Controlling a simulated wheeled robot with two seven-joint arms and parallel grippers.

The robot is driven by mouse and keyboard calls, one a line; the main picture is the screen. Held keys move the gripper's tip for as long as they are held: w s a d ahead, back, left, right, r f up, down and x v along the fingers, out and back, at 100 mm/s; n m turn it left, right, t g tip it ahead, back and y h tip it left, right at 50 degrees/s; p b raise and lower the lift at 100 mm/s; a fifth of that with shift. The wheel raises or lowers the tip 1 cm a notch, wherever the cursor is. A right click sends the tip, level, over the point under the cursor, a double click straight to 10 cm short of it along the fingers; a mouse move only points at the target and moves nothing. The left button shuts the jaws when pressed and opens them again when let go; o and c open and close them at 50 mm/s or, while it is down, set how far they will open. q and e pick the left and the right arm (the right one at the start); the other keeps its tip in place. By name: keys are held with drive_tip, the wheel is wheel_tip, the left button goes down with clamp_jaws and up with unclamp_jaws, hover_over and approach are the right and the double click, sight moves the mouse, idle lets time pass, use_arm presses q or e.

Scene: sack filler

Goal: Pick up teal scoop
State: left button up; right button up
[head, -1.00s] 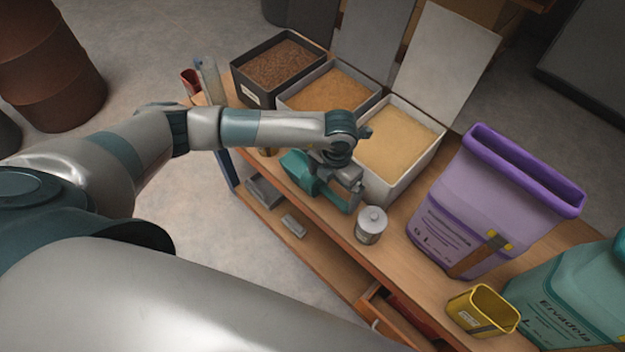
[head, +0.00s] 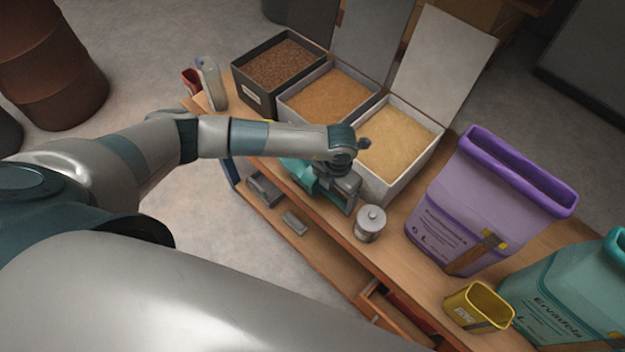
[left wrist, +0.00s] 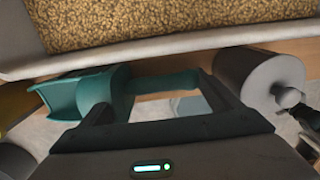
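The teal scoop (head: 296,170) lies on the wooden bench in front of the open bins, partly hidden by my left arm and gripper. In the left wrist view its teal body (left wrist: 78,93) is at the left, and its handle (left wrist: 165,84) runs right. My left gripper (head: 345,195) is just over the scoop. In the left wrist view its two fingers (left wrist: 162,103) are spread apart with the handle showing between and beyond them. I cannot tell whether they touch it. My right gripper is not in view.
A grey lidded canister (head: 370,224) stands close to the right of the gripper. Behind is a pale bin of grain (head: 375,192).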

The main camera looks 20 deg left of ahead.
use_arm(q)
drive_tip(key=c, duration=0.5)
drive_tip(key=shift+r, duration=0.1)
wheel_tip(320, 180, up, 9)
drive_tip(key=b, duration=0.3)
drive_tip(key=shift+r, duration=0.35)
